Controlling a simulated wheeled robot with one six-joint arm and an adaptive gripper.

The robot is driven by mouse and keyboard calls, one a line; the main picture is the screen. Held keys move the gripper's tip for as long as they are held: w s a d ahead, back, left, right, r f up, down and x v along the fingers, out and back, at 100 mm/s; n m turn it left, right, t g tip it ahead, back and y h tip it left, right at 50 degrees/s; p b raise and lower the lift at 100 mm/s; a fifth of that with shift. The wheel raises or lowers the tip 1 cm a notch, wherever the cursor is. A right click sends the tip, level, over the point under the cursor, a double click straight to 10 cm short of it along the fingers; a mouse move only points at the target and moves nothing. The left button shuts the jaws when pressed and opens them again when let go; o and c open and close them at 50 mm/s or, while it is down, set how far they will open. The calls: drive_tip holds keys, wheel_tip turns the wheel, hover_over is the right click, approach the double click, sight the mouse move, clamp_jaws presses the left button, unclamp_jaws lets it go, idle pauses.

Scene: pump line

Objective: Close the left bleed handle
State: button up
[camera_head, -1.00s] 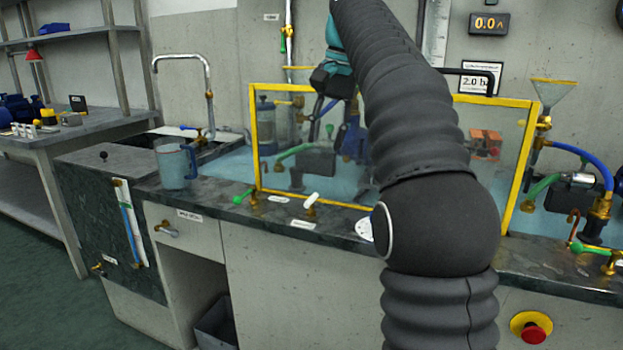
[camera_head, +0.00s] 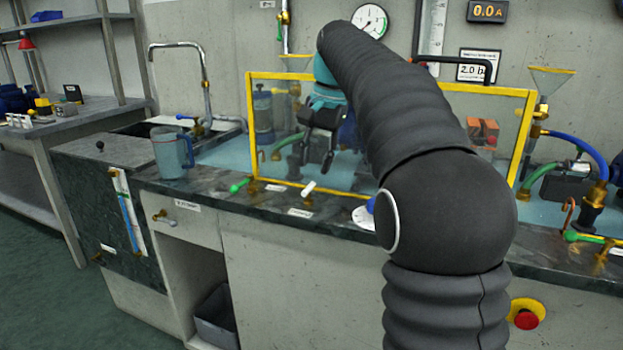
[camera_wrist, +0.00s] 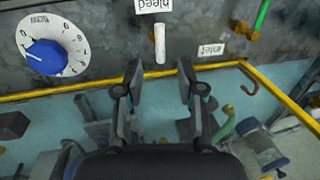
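The white bleed handle (camera_head: 308,188) stands on the dark counter edge, in front of the yellow-framed clear panel. In the wrist view, the bleed handle (camera_wrist: 160,43) shows above the fingertips beside its upside-down "bleed" label (camera_wrist: 154,5). My gripper (camera_head: 320,160) hangs behind and above it, fingers down. In the wrist view, my gripper (camera_wrist: 159,75) has its fingers apart with nothing between them. The handle appears beyond the tips, apart from them. I cannot tell the exact gap.
A green handle (camera_head: 239,185) with an inlet label (camera_wrist: 211,50) is beside the bleed handle. A white dial with a blue knob (camera_wrist: 46,57) is on its other side. The yellow frame (camera_head: 251,130) is close to the fingers. A blue jug (camera_head: 172,155) stands left.

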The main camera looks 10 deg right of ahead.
sight(310, 186)
drive_tip(key=shift+w+a+f+b, duration=0.15)
drive_tip(key=shift+a+f+b, duration=0.05)
drive_tip(key=shift+f, duration=1.05)
drive_tip(key=shift+w+a+f+b, duration=0.1)
drive_tip(key=shift+a+f+b, duration=0.1)
drive_tip(key=shift+f, duration=1)
clamp_jaws()
